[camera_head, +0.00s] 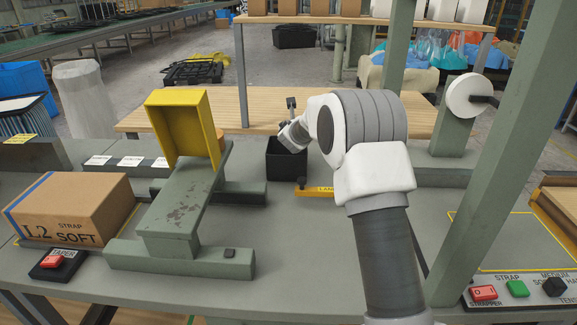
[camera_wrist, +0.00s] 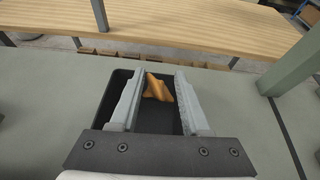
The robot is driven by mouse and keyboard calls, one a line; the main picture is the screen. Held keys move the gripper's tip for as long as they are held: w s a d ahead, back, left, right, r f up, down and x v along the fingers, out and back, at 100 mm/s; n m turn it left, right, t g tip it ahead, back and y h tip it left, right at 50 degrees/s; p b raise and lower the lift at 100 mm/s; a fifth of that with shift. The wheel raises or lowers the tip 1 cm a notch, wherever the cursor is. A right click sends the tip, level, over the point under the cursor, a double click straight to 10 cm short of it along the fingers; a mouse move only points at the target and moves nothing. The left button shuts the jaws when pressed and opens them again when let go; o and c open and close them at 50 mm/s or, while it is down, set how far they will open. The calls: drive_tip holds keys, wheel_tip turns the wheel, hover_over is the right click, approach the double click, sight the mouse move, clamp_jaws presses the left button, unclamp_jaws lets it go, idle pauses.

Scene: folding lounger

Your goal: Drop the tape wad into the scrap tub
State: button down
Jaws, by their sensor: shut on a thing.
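The scrap tub (camera_head: 283,168) is a black open box on the grey-green bench, in the middle of the head view. It also shows beneath my fingers in the wrist view (camera_wrist: 114,88). My gripper (camera_wrist: 156,84) points down over the tub, its fingers within the tub's outline. It is shut on the tape wad (camera_wrist: 157,88), an orange-brown crumpled piece between the fingertips. In the head view my gripper (camera_head: 283,143) is at the tub's opening, and the wad is hidden there. How deep the fingertips reach cannot be told.
A green stand with a yellow hood (camera_head: 182,130) is left of the tub. A cardboard box (camera_head: 70,208) sits further left. A yellow label strip (camera_head: 317,190) lies right of the tub. A green post (camera_head: 500,150) rises at right. A wooden table (camera_head: 200,118) is behind.

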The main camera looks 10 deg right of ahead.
drive_tip(key=shift+f+b, duration=0.65)
drive_tip(key=shift+f, duration=0.8)
drive_tip(key=shift+c, duration=1.4)
unclamp_jaws()
drive_tip(key=shift+s, duration=0.1)
drive_tip(key=v, duration=1.7)
drive_tip(key=shift+a, duration=0.15)
drive_tip(key=shift+s+r, duration=0.1)
